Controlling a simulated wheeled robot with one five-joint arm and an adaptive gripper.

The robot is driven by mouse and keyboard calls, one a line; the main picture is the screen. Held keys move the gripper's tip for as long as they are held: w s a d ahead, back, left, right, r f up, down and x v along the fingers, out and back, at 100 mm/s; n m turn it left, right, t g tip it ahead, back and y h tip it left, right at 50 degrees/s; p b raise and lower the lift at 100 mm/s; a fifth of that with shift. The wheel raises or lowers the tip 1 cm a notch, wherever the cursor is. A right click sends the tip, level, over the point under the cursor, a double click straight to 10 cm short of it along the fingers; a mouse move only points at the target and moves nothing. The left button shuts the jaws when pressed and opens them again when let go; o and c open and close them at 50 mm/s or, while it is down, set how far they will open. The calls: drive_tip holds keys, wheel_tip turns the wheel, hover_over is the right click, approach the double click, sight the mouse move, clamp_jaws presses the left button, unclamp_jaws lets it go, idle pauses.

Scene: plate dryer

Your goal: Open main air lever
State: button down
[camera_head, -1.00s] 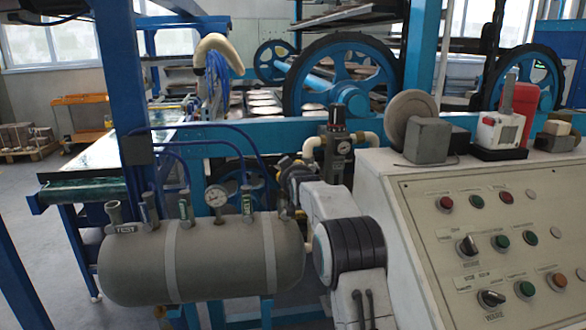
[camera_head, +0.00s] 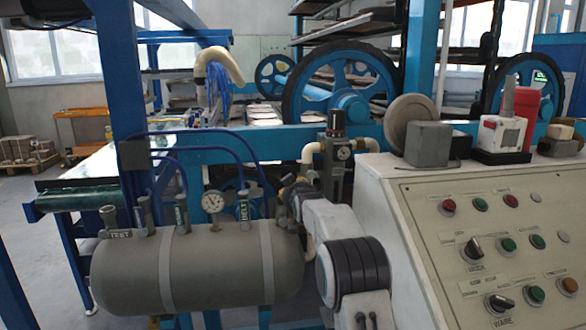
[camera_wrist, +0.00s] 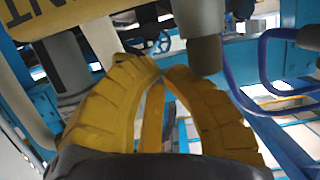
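My gripper (camera_wrist: 163,68) has two curved yellow fingers in the wrist view. Their tips come together, with a hollow between the fingers nearer the palm. A thin yellow strip shows in that hollow; I cannot tell whether it is part of a finger or something behind. A yellow plate with dark letters (camera_wrist: 60,12) is at the upper left, and a grey post with a brown end (camera_wrist: 205,50) hangs just right of the tips. In the head view my gripper is small and partly hidden beyond my white arm, near the tank's right end. I cannot make out the main air lever for certain.
A grey air tank (camera_head: 205,265) with labelled valves and a gauge (camera_head: 212,202) stands left of my arm. A regulator (camera_head: 336,160) rises behind it. A control panel (camera_head: 490,240) fills the right. Blue hoses (camera_wrist: 250,95) run close on the right in the wrist view.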

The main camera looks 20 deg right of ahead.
drive_tip(key=shift+s+r, duration=0.1)
drive_tip(key=shift+s, duration=0.05)
drive_tip(key=v, duration=1.1)
drive_tip(key=shift+s, duration=0.4)
idle(0.7)
